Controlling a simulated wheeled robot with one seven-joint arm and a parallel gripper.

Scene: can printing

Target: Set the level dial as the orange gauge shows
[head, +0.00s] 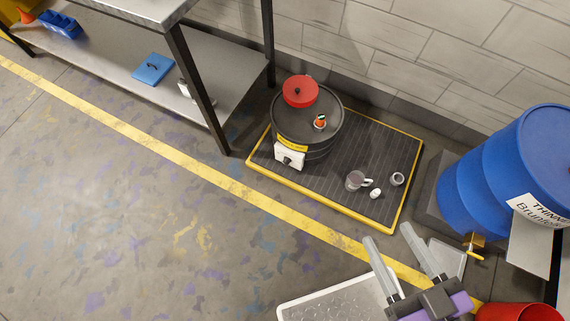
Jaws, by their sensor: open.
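A black drum (316,124) stands on a dark slatted platform with a yellow rim. A small orange gauge (320,121) sits on the drum's lid; its reading is too small to make out. A white box with a dark dial (288,158) is on the drum's front side, below a yellow label; I cannot read its setting. My gripper (389,234) is at the lower right, open, with nothing between its fingers. It is to the right of the drum and nearer the camera, well apart from the dial.
A red round lid with a black knob (299,90) is on the drum. A mug (355,180) and small items stand on the platform (262,174). A blue thinner barrel (500,165) is at right, a white tray (320,297) below. A metal shelf (215,85) is at left. The left floor is clear.

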